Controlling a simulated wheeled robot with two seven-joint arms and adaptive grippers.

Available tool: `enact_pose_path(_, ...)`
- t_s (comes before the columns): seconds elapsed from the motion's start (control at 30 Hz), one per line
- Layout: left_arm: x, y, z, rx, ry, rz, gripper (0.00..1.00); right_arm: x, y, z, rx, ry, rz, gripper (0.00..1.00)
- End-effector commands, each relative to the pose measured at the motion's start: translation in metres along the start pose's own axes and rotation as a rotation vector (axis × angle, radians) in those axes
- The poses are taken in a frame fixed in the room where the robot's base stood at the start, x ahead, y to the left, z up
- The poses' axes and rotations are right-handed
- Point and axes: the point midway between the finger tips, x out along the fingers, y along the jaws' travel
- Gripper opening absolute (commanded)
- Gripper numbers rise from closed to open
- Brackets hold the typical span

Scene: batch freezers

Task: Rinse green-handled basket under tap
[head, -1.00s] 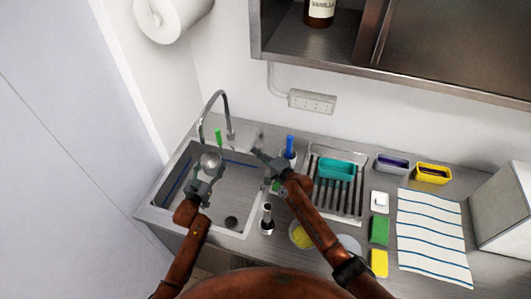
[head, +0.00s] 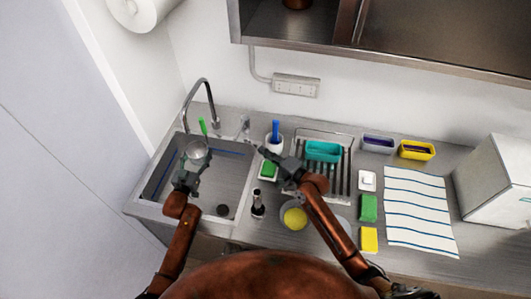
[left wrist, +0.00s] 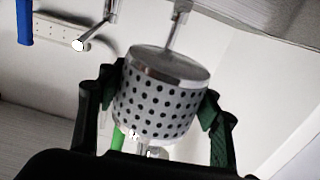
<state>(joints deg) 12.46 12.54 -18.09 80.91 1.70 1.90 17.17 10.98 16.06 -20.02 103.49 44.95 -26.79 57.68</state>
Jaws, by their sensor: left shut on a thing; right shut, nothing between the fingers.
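The basket is a perforated metal cup (head: 196,154) with a green handle (head: 203,126), over the left part of the sink (head: 231,190). In the left wrist view the basket (left wrist: 158,98) fills the middle between the two dark fingers, and a bit of green shows behind it. My left gripper (head: 189,172) is shut on the basket. The curved tap (head: 199,84) has its spout end beside and above the basket. In the left wrist view a narrow column joins the spout (left wrist: 181,8) and the basket's top; it looks like water. My right gripper (head: 263,153) is shut and empty, near the sink's right edge.
A white cup with a blue-handled tool (head: 275,131) stands just behind my right gripper. A drying rack (head: 338,176) with a teal tray (head: 323,151) is to its right. Sponges (head: 369,208), a striped cloth (head: 418,205) and a yellow bin (head: 417,148) lie further right.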

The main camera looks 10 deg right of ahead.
Motion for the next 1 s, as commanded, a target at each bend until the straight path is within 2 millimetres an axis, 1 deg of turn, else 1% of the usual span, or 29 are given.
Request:
enact_pose_path(0.03,0.000,0.000,-0.001,0.000,0.001,0.001,0.32,-0.004,0.000,0.001,0.000,0.000,0.000,0.00)
enact_pose_path(0.13,0.000,0.000,-0.001,0.000,0.001,0.000,0.32,-0.007,0.000,0.002,0.000,-0.001,0.001,0.00)
enact_pose_path(0.47,-0.001,0.000,-0.001,0.000,0.001,-0.001,0.32,-0.006,-0.002,0.002,0.000,-0.001,0.000,0.00)
enact_pose_path(1.0,-0.038,0.013,-0.001,0.000,0.001,0.000,0.32,-0.010,-0.029,-0.002,-0.002,0.000,-0.003,0.00)
